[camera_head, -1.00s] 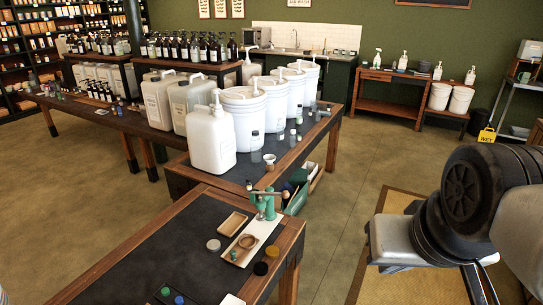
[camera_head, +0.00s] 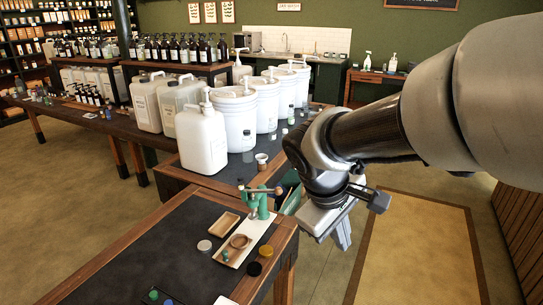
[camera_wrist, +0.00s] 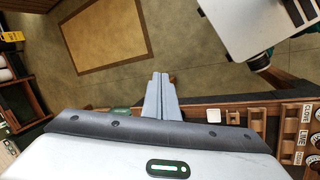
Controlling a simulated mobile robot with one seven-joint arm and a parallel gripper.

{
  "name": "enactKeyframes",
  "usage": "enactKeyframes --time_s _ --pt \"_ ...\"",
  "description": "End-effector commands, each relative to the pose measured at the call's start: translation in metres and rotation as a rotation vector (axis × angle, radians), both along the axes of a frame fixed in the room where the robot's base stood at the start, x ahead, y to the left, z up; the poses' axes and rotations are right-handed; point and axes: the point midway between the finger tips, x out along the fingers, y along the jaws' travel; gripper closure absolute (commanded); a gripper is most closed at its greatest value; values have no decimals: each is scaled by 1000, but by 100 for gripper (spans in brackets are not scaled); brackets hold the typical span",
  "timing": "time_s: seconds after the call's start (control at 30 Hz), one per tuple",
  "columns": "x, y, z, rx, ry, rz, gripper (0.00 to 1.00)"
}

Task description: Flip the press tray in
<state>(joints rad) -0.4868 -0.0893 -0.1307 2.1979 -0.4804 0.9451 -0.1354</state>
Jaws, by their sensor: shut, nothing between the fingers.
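A green hand press (camera_head: 258,205) with a wooden handle stands on a white board (camera_head: 250,246) at the far right part of the near table. A round wooden piece (camera_head: 239,241) lies on the board in front of the press; I cannot tell if it is the press tray. A rectangular wooden tray (camera_head: 225,223) lies to its left. My gripper (camera_head: 343,238) is shut and empty, right of the near table, pointing down. Its two fingers show together in the wrist view (camera_wrist: 160,80). It is apart from the press.
Dark (camera_head: 253,269) and yellow (camera_head: 266,251) discs and a pale lid (camera_head: 205,246) lie near the board. White jugs (camera_head: 201,140) and buckets (camera_head: 236,115) crowd the table behind. A floor mat (camera_head: 420,250) lies to the right, with open floor around it.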

Motion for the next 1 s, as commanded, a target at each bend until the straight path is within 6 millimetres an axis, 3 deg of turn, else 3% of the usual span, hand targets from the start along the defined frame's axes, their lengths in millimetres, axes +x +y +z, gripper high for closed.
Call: enactKeyframes --time_s 0.03,0.17,0.3,0.43,0.6,0.7,0.8,1.0 --pt "17 18 -33 -92 41 106 100" --pt "59 62 -87 -345 99 381 100" --pt "93 127 -150 -639 126 685 100" --pt "110 201 -210 -930 115 972 100" --pt "105 294 -277 -1271 55 1278 100" --pt "96 333 -305 -1411 15 1397 100" --pt "88 356 -321 -1500 -13 1469 100" --pt "83 369 -329 -1546 -30 1506 100"
